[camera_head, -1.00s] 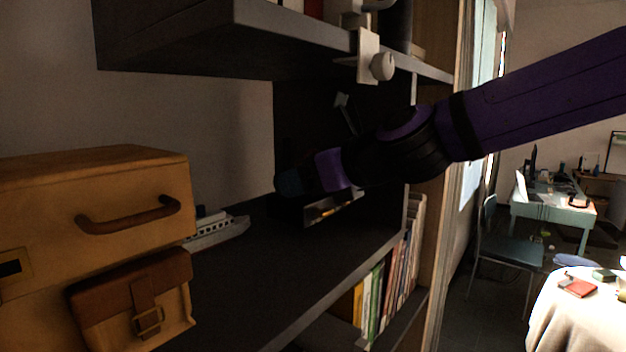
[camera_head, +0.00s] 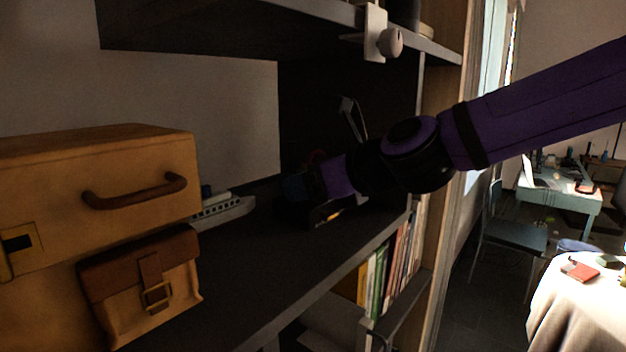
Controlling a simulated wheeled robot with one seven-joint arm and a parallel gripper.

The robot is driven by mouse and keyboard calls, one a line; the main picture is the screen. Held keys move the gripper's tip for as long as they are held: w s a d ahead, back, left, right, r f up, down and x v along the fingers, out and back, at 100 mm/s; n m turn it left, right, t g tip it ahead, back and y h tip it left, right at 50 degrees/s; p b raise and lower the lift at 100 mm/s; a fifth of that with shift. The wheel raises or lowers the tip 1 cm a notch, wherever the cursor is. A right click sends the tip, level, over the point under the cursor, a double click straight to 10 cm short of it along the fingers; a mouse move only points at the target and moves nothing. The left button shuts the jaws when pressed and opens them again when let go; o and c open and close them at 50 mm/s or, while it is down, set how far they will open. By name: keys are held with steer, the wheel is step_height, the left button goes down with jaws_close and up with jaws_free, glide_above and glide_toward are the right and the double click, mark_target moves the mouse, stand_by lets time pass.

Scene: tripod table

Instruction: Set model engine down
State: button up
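My gripper (camera_head: 296,190) is at the end of my purple and black arm, low over the dark middle shelf board (camera_head: 262,232) of the bookcase. Its fingers are dark against a dark background, so I cannot tell whether they are open or shut. A dark object with a pale and orange streak (camera_head: 328,214) lies just below and right of the gripper on the shelf. I cannot tell whether this is the model engine, or whether the gripper touches it. A small reddish curve shows just above the gripper. No model engine can be clearly made out.
A tan suitcase (camera_head: 95,170) and a small brown-flapped bag (camera_head: 145,285) fill the shelf's left. A grey model ship (camera_head: 225,211) stands between suitcase and gripper. A thin dark lamp-like arm (camera_head: 353,118) rises behind. The upper shelf (camera_head: 230,28) hangs above; books (camera_head: 385,275) stand below.

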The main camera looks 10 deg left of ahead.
steer(key=o, duration=0.3)
steer(key=shift+d+r, duration=0.1)
steer(key=shift+r, duration=0.05)
steer(key=v, duration=1.2)
stand_by(0.8)
stand_by(0.4)
